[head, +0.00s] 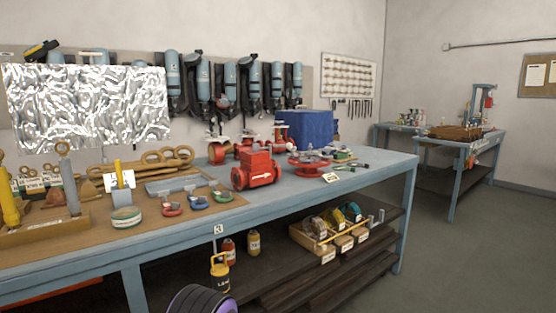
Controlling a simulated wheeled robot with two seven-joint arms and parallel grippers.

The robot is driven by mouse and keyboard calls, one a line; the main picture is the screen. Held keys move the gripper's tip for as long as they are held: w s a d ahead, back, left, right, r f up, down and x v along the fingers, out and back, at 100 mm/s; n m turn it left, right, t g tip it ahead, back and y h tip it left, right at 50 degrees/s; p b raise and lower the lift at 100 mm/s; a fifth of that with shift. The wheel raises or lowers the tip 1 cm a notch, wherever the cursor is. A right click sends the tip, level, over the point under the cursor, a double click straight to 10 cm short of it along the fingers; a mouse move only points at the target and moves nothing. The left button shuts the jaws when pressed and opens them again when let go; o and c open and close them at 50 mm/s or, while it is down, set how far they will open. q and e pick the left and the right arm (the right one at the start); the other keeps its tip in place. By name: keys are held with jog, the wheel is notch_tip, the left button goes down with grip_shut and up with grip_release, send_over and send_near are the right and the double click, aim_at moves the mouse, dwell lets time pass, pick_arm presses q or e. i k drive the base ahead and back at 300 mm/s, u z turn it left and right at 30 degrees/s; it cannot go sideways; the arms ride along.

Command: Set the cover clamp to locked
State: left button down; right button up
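I cannot pick out the cover clamp for certain, so I cannot tell whether it is locked. A crinkled silver sheet (88,104) hangs upright at the left behind the long workbench (330,195). On the bench stand a red valve body with a white arrow (256,169), a red flanged part (308,166) and a blue box-shaped item (305,128). Small red, blue and green shackles (196,202) lie on the brown mat (60,240). Neither of my grippers shows in the head view.
Breathing sets with blue cylinders (203,77) hang on the back wall. A crate of coloured items (335,235) and yellow and red containers (254,243) sit on the lower shelf. A purple-black round object (201,300) is at the bottom edge. The floor at right (480,250) is clear.

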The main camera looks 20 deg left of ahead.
aim_at(288, 145)
jog(key=z, duration=0.35)
jog(key=k, duration=0.2)
jog(key=u, duration=1.25)
jog(key=i, duration=0.9)
jog(key=z, duration=0.05)
